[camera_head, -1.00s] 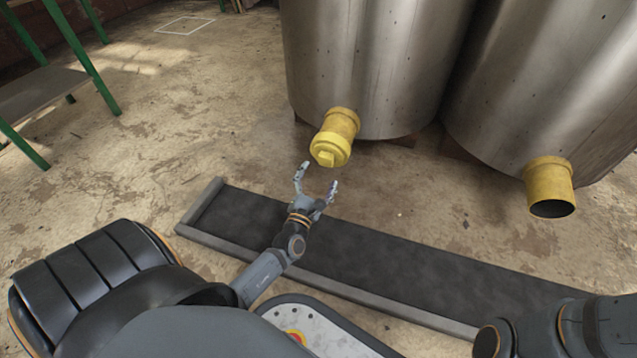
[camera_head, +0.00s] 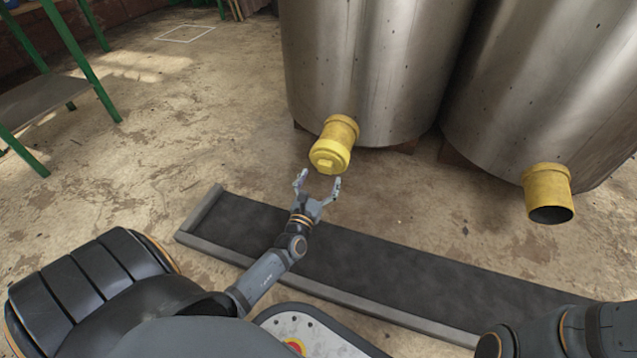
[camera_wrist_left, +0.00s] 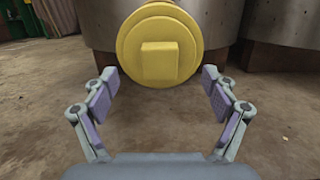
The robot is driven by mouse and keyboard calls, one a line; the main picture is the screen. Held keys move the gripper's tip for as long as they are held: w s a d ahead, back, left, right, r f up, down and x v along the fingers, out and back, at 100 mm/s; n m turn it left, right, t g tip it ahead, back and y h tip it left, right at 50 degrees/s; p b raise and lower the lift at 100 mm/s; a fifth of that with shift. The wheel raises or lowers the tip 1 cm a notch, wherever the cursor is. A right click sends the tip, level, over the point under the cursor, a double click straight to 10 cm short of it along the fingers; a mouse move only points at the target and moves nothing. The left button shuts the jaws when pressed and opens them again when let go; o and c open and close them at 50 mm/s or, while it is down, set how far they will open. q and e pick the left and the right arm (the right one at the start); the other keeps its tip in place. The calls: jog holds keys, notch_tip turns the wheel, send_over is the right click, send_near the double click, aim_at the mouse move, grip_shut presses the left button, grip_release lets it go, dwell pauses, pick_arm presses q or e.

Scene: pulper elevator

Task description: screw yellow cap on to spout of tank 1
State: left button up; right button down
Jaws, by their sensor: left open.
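The yellow cap (camera_head: 327,160) is on the end of the yellow spout (camera_head: 341,130) of the left steel tank (camera_head: 365,65). Whether it is screwed tight cannot be told. In the left wrist view the cap (camera_wrist_left: 160,60) faces me with its square knob in the middle. My left gripper (camera_head: 319,183) is open and empty, just in front of and below the cap, with its fingers pointing at it. In the wrist view the fingers (camera_wrist_left: 160,92) stand apart at both sides below the cap, not visibly touching it. My right gripper is out of view.
A second steel tank (camera_head: 545,80) stands at the right with an open, uncapped yellow spout (camera_head: 548,188). A dark, low-edged trough (camera_head: 400,263) lies on the floor below the tanks. A green-legged table (camera_head: 45,95) is at the far left.

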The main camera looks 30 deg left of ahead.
aim_at(324, 170)
pick_arm(q)
jog(key=shift+x, duration=2.4)
jog(key=shift+c, duration=0.4)
jog(key=shift+r, duration=0.1)
jog(key=c, duration=0.7)
